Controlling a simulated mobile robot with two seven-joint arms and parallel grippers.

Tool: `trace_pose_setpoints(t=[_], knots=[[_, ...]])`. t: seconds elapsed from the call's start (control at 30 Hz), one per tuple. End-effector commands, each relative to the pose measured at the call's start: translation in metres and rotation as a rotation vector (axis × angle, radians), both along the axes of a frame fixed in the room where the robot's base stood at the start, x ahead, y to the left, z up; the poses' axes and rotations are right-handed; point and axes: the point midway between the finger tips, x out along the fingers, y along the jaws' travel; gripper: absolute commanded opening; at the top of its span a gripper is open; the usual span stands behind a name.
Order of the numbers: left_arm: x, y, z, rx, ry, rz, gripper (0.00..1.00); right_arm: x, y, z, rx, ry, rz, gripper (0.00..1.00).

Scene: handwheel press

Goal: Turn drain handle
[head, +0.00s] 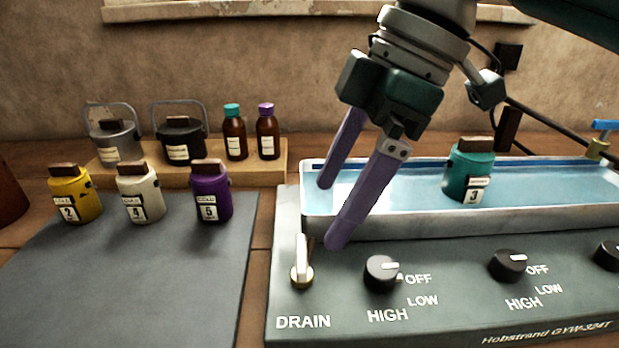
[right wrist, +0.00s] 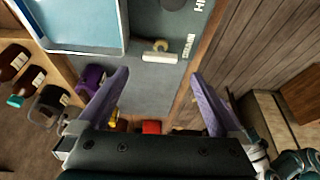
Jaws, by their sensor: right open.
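The drain handle (head: 301,262) is a white lever on a brass base at the left front of the grey bath unit, above the word DRAIN. It stands upright in the head view. In the right wrist view the drain handle (right wrist: 160,57) lies ahead of the fingers, left of the middle of the gap. My right gripper (head: 332,214) is open and empty, with purple fingers pointing down and left, apart from the handle and up and right of it in the head view. It also shows in the right wrist view (right wrist: 158,80). My left gripper is not in view.
The water bath (head: 400,226) holds a teal jar (head: 470,172) marked 3. Black knobs (head: 382,273) sit right of the handle. Yellow, white and purple jars stand on a dark mat (head: 130,290) at left. Bottles and pots stand on a wooden shelf (head: 274,178) behind.

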Motion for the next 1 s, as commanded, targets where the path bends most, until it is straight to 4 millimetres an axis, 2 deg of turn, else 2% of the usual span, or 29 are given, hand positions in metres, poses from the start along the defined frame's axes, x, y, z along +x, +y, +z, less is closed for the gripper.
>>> trace_pose_setpoints(t=[0.1,0.23,0.67,0.77,0.87,1.0], knots=[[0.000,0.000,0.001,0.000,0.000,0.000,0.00,0.001,-0.007,0.018,0.000,-0.003,0.000,1.00],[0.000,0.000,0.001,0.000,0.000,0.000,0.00,0.000,-0.012,0.027,-0.001,0.000,0.000,1.00],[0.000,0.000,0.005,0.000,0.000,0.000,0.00,-0.006,-0.009,0.024,0.002,0.008,-0.012,1.00],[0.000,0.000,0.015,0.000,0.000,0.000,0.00,-0.021,-0.003,0.011,0.011,0.026,-0.054,1.00],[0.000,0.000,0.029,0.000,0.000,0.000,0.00,-0.046,0.004,-0.005,0.029,0.046,-0.149,1.00],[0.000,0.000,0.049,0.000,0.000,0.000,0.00,-0.083,0.003,-0.020,0.058,0.071,-0.366,1.00]])
